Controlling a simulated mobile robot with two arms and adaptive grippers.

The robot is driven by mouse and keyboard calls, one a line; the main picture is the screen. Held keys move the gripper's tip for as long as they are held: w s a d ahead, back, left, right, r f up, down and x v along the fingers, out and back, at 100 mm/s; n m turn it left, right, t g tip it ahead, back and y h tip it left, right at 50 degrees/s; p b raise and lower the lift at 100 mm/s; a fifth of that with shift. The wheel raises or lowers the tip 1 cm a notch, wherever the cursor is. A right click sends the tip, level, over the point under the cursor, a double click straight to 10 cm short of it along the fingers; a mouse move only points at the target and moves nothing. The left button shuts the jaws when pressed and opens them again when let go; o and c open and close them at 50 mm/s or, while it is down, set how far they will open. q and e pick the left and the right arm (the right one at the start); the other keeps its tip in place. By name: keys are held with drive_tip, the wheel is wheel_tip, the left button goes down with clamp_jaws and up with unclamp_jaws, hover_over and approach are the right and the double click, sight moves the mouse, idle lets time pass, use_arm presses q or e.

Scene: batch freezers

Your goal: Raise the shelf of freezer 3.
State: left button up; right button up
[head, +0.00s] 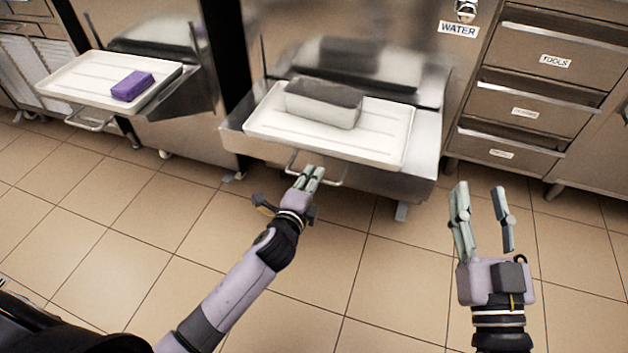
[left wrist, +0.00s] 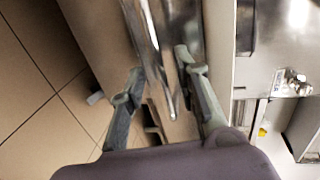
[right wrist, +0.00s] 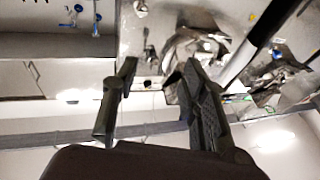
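A steel freezer shelf (head: 232,132) projects from the front of the middle freezer and carries a white tray (head: 262,125) with a grey block-shaped container (head: 325,108). A metal bar handle (head: 330,183) hangs at the shelf's front. My left gripper (head: 312,174) is at this handle. In the left wrist view, its fingers (left wrist: 160,70) stand apart, with the handle bar (left wrist: 170,95) between them; contact cannot be told. My right gripper (head: 480,190) is open and empty, raised in front of the drawers. Its open fingers also show in the right wrist view (right wrist: 155,85). No freezer number is readable.
A second freezer at the left has a shelf with a white tray (head: 75,85) holding a purple block (head: 132,86). A drawer cabinet (head: 540,75) labelled TOOLS stands at the right, beside a WATER sign (head: 459,29). The tiled floor (head: 375,270) in front is clear.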

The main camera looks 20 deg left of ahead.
use_arm(q)
drive_tip(key=shift+x, duration=0.75)
use_arm(e)
drive_tip(key=shift+s+r+t+y, duration=0.15)
drive_tip(key=shift+r+t, duration=0.1)
drive_tip(key=shift+r, duration=0.2)
drive_tip(key=shift+s+r+t+y, duration=0.15)
drive_tip(key=shift+r+t, duration=0.1)
drive_tip(key=shift+r, duration=0.2)
use_arm(q)
clamp_jaws()
